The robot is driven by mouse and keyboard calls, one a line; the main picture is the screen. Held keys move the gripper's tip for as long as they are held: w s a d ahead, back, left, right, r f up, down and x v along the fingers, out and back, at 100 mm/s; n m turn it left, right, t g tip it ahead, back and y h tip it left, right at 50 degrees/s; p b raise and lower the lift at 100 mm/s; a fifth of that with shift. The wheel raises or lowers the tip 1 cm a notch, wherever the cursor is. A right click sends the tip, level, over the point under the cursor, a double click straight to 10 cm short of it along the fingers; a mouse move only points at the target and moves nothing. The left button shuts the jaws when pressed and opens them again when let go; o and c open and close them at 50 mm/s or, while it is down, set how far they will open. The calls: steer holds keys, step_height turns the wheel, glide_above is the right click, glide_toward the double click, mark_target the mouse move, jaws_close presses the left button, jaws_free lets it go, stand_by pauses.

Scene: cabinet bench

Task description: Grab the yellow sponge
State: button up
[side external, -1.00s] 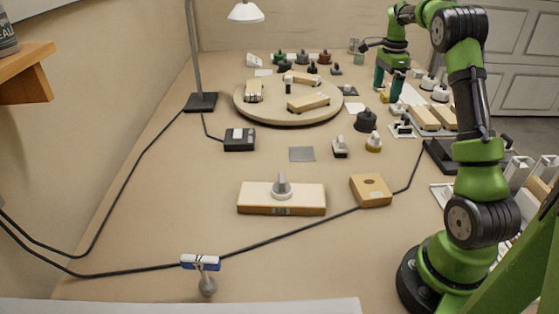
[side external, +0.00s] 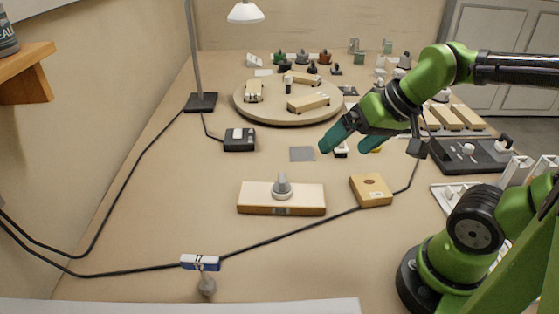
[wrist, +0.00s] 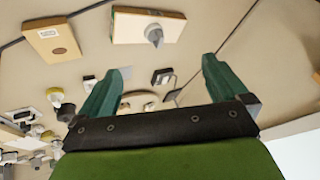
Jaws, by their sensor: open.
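I cannot make out a thing that is clearly a yellow sponge in either current view. A small yellow-based piece (side external: 377,149) shows partly behind my gripper in the side view; it looks more like a knob. My gripper (side external: 345,146) is tilted over the middle of the bench, above and behind the tan block with a hole (side external: 371,190). In the wrist view my gripper (wrist: 161,65) has its two teal fingers spread wide, with nothing held between them. The arm hides part of the bench's right side.
A long wooden block with a grey knob (side external: 282,198) lies in front. A round turntable (side external: 290,112) with blocks stands at the back. A black box (side external: 239,139) and lamp base (side external: 201,102) are left. A black panel (side external: 470,153) is right. Cables cross the bench.

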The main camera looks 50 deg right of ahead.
steer(key=shift+s+a+r+n+t, duration=0.15)
steer(key=shift+s+a+r+n, duration=0.05)
steer(key=shift+a+r, duration=0.2)
steer(key=shift+s+a+r+n+t, duration=0.15)
steer(key=shift+a+r+n, duration=0.1)
steer(key=shift+a, duration=0.1)
steer(key=shift+c, duration=1.4)
steer(key=shift+d, duration=0.1)
steer(key=w+d+f+m+g+h, duration=0.1)
steer(key=w+d+f+m+h, duration=0.15)
steer(key=d, duration=0.95)
steer(key=w+d+f+m+g+h, duration=0.1)
steer(key=w+d+f+g, duration=0.15)
steer(key=d, duration=0.85)
steer(key=w+d+f+m+g+h, duration=0.1)
steer(key=w+d+f+m, duration=0.15)
steer(key=d, duration=0.95)
steer(key=shift+n+t, duration=0.25)
steer(key=shift+n, duration=0.2)
steer(key=x, duration=1)
steer(key=shift+s+d+f, duration=0.15)
steer(key=shift+f, duration=0.2)
steer(key=shift+x, duration=3.05)
steer(key=shift+s, duration=0.2)
